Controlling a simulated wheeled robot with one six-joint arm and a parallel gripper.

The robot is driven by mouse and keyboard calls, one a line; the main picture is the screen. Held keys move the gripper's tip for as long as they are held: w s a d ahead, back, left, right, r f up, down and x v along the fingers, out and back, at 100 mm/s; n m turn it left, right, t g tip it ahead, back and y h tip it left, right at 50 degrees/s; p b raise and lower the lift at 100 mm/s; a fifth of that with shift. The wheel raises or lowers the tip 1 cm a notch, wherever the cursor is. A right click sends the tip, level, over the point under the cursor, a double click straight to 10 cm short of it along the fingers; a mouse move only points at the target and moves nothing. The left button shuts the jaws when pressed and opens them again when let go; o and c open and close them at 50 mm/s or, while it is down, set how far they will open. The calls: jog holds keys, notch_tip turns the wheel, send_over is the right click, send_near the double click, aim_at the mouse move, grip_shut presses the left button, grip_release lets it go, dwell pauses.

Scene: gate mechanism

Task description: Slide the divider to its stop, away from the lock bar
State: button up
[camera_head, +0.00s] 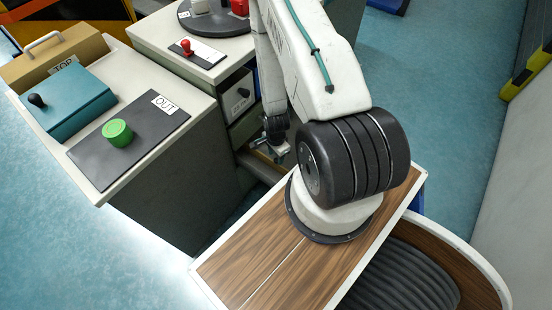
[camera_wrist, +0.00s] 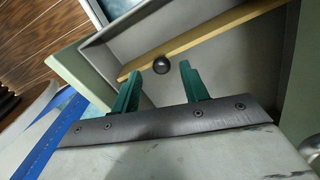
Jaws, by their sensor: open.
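The divider (camera_wrist: 205,38), a light wooden strip, crosses the inside of an open grey drawer (camera_wrist: 128,31) in the wrist view. In the head view my gripper (camera_head: 277,150) is small and partly dark above the open drawer, and my arm hides much of that area. I cannot make out the lock bar in either view.
A cabinet with drawers (camera_head: 240,93) stands behind my gripper. At left, a counter (camera_head: 196,103) holds a green button (camera_head: 117,132), a teal block (camera_head: 66,102) and a wooden box (camera_head: 55,62). The blue floor (camera_head: 440,60) at upper right is mostly clear.

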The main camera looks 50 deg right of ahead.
jog(key=shift+r, duration=2.15)
jog(key=shift+s+a+n, duration=0.2)
jog(key=shift+s+n, duration=0.1)
jog(key=shift+n, duration=0.1)
jog(key=s+a+r+n+g+y, duration=0.1)
jog(key=s+a+n+g, duration=0.1)
jog(key=s, duration=0.2)
jog(key=a+r+n+g, duration=0.15)
jog(key=r+n, duration=0.25)
jog(key=r, duration=0.8)
jog(key=w+a+r+n, duration=0.1)
jog(key=a+r+n, duration=0.25)
jog(key=r, duration=0.75)
jog(key=a+r+n+g, duration=0.1)
jog(key=r+n, duration=0.3)
jog(key=r, duration=0.8)
jog(key=s+a+r+n+t, duration=0.2)
jog(key=s+a+r+t, duration=0.1)
jog(key=r, duration=0.7)
jog(key=s+a+r+n+t+h, duration=0.1)
jog(key=s+a+r+n+t, duration=0.2)
jog(key=r, duration=0.6)
jog(key=s+a, duration=0.2)
jog(key=shift+s+r, duration=0.3)
jog(key=shift+r, duration=0.1)
